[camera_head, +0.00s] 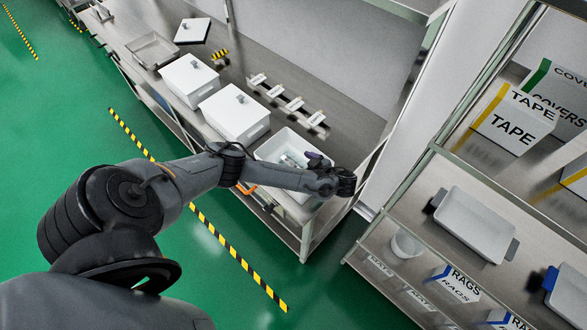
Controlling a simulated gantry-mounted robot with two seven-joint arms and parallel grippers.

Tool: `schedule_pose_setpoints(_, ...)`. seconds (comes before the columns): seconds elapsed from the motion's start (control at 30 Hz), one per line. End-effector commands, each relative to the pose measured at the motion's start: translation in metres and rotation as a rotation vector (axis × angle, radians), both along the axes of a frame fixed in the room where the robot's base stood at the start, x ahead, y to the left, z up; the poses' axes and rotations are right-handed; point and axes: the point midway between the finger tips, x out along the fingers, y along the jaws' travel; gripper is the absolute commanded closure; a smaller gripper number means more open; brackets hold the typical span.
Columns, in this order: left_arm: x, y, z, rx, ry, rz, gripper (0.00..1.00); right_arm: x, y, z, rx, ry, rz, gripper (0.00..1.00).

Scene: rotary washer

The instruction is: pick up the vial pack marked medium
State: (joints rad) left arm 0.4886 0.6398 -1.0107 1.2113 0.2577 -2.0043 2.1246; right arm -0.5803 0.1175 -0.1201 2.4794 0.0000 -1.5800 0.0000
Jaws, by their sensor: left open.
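No label reading medium can be made out, so I cannot tell which thing is the vial pack. An open white bin (262,152) on the bench holds small grey pieces (290,160), too small to identify. A dark purple item (318,159) shows at the bin's right side, partly behind my arm. My left gripper (346,183) is open at the bench's right end, beside the bin's right side. Its fingers are dark and small, and nothing is seen between them. My arm hides the bin's front part. My right gripper is not in view.
Two lidded white bins (234,113) stand left of the open one, with a shallow grey tray (152,50) beyond. Several small white holders (294,104) line the bench's back. A shelf rack (440,150) at right holds TAPE boxes (514,119), RAGS boxes and a tray (474,224).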

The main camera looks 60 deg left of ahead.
Motion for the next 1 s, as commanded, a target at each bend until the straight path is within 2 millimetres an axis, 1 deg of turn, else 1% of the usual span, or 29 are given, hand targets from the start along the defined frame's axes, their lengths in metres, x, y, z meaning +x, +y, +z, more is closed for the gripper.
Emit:
schedule_pose_setpoints(0.03,-0.0024,0.0063,-0.0035,0.001,0.001,0.001,0.05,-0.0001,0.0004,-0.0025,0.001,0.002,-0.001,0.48)
schedule_pose_setpoints(0.13,-0.0048,0.0133,-0.0062,0.002,0.001,0.001,0.05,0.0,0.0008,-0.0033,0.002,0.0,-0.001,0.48)
schedule_pose_setpoints(0.37,-0.0051,0.0151,-0.0061,0.001,0.0,0.0,0.05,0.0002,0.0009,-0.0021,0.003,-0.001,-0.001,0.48)
schedule_pose_setpoints(0.4,-0.005,0.015,-0.0062,0.001,0.0,0.0,0.08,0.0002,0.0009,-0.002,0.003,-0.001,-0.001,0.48)
schedule_pose_setpoints(0.47,-0.005,0.015,-0.0062,0.001,0.0,0.0,0.17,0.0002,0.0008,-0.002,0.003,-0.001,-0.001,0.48)
schedule_pose_setpoints(0.7,-0.005,0.0147,-0.0062,0.001,0.0,0.0,0.54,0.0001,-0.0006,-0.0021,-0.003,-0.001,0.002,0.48)
schedule_pose_setpoints(0.8,-0.0048,0.0148,-0.006,0.001,-0.001,0.0,0.67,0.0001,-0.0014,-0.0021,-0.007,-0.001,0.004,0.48)
schedule_pose_setpoints(1.0,-0.0047,0.0147,-0.0057,0.001,-0.001,0.0,0.67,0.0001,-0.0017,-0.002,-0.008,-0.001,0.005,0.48)
